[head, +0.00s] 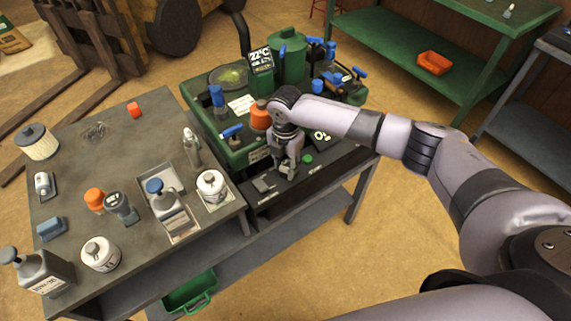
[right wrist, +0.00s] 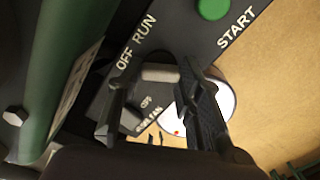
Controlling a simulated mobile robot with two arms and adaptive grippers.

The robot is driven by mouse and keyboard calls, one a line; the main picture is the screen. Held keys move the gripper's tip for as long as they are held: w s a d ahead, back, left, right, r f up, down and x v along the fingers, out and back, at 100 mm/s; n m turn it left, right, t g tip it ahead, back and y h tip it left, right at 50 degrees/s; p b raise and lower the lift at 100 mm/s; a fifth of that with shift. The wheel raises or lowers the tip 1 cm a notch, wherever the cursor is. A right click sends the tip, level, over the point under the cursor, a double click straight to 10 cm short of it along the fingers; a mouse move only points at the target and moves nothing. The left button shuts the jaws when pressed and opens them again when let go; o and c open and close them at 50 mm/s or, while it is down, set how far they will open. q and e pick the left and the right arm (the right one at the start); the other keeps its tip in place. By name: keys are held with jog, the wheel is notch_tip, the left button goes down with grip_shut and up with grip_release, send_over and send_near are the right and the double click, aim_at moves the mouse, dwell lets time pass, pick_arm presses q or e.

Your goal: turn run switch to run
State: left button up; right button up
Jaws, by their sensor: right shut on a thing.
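The run switch (right wrist: 160,73) shows in the right wrist view as a short grey bar beside the white OFF and RUN labels (right wrist: 137,42). My right gripper (right wrist: 150,100) has one finger on each side of it and is shut on it. The bar lies across between the fingers, close to the RUN label; its exact setting is hard to tell. In the head view my right gripper (head: 288,170) reaches down to the dark control panel (head: 325,172) and hides the switch. My left gripper is not in view.
A green start button (head: 308,159) sits just right of my gripper. The green machine (head: 228,153) with blue handles and an orange cap (head: 260,117) stands behind. A grey bench (head: 75,155) at left holds bottles and canisters.

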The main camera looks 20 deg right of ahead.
jog(key=m+p, duration=0.2)
jog(key=p, duration=0.1)
jog(key=shift+r, duration=0.15)
jog(key=m+p, duration=0.3)
jog(key=m, duration=0.1)
jog(key=shift+s, duration=0.1)
jog(key=m+p, duration=0.2)
jog(key=m, duration=0.1)
jog(key=shift+f+m+p, duration=0.2)
jog(key=shift+m+p, duration=0.6)
jog(key=shift+m, duration=0.6)
jog(key=o, duration=1.2)
